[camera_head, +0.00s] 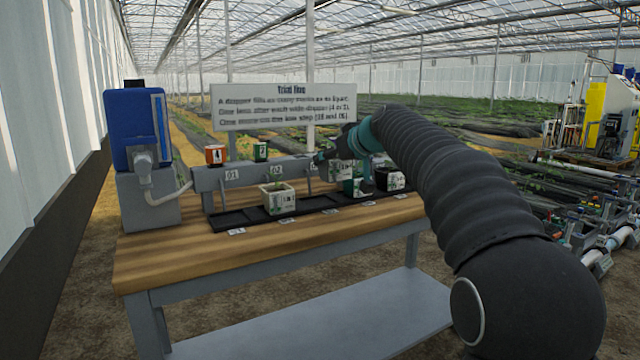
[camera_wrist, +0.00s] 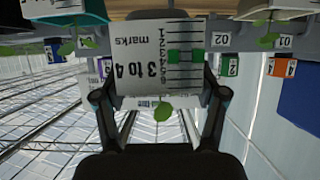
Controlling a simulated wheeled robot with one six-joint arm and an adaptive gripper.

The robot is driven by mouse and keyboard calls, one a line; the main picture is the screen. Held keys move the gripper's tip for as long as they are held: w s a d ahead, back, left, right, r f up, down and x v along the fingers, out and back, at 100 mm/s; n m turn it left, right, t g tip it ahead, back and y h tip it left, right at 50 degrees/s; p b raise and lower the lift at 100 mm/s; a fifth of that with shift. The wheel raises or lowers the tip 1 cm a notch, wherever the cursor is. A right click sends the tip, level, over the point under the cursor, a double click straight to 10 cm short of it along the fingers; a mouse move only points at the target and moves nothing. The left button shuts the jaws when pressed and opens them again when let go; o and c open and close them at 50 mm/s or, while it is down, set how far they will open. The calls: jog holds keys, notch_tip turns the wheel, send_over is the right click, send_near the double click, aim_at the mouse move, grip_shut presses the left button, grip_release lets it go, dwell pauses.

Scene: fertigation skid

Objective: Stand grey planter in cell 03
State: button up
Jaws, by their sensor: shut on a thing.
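My gripper (camera_wrist: 160,95) is shut on the grey planter (camera_wrist: 145,50), one finger on each side. The planter has a white label reading "3 to 4 marks" with a scale and a green marker, and a small leafy plant. The wrist view is upside down. In the head view, my gripper (camera_head: 349,150) is by the rail over the right half of the table. The planter is partly hidden there. The black tray (camera_head: 318,204) runs along the table. Its third place from the left, by the third front tag (camera_head: 330,211), looks empty. Its number is too small to read.
A white planter (camera_head: 279,200) stands at 02; place 01 is bare. A green planter (camera_head: 352,187) and a black planter (camera_head: 391,181) stand right. The grey rail (camera_head: 250,174) carries an orange box (camera_head: 215,155) and a green box (camera_head: 261,152). A blue tank (camera_head: 135,125) stands left.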

aim_at(321, 179)
jog(key=shift+w+a+f+b, duration=0.15)
jog(key=shift+w+a+f, duration=0.35)
jog(key=shift+f, duration=0.6)
jog(key=shift+w+a+f+b, duration=0.15)
jog(key=shift+w+a+f, duration=0.1)
jog(key=shift+a+f, duration=0.65)
jog(key=shift+w+a+f+b, duration=0.15)
jog(key=shift+w+a+f, duration=0.25)
jog(key=shift+f, duration=0.85)
jog(key=shift+f, duration=0.2)
jog(key=o, duration=1.2)
jog(key=shift+r, duration=0.1)
jog(key=shift+s+r, duration=0.1)
jog(key=shift+r, duration=0.05)
jog(key=b+v, duration=0.1)
jog(key=v, duration=1)
jog(key=shift+s+d+r, duration=0.1)
jog(key=shift+s+d, duration=0.1)
jog(key=shift+s, duration=0.15)
